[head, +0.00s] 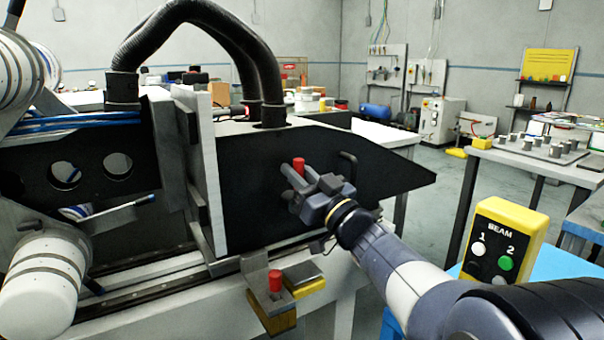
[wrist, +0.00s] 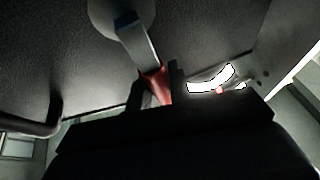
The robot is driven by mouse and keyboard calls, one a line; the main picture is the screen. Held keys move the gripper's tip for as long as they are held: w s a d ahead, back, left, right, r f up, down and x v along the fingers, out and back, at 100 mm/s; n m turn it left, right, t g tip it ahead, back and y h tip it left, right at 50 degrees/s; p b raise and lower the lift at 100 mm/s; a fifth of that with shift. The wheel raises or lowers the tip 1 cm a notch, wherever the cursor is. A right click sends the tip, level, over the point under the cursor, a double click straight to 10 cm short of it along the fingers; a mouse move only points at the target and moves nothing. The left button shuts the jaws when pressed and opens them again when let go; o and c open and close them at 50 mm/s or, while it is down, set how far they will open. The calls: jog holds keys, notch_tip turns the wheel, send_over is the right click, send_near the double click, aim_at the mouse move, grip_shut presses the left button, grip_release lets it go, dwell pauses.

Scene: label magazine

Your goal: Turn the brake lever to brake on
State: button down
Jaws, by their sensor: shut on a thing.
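The brake lever shows in the wrist view as a flat metal arm (wrist: 135,40) on a round pale hub (wrist: 108,14), with a red grip (wrist: 158,85) at its end. My gripper (head: 300,190) is shut on this red grip, against the face of the black side plate (head: 250,185). In the head view part of the red grip (head: 298,165) sticks up above the jaws, and the arm and hub are hidden. In the wrist view the dark fingers (wrist: 157,88) stand on both sides of the grip. No brake on or off marking is readable.
A black bent handle (head: 349,165) sits on the plate right of my gripper. A second red knob (head: 275,281) stands on a bracket below. A yellow BEAM button box (head: 505,235) is at right. Thick black hoses (head: 265,70) arch above the plate.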

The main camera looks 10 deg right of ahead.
jog(key=shift+a, duration=0.1)
dwell(0.3)
jog(key=c, duration=1.3)
grip_release()
jog(key=v, duration=1)
jog(key=shift+s+d+p, duration=0.25)
jog(key=shift+s+p, duration=0.1)
jog(key=shift+p, duration=0.1)
jog(key=shift+f, duration=0.1)
jog(key=b+x, duration=0.1)
jog(key=x, duration=1)
jog(key=shift+f, duration=0.1)
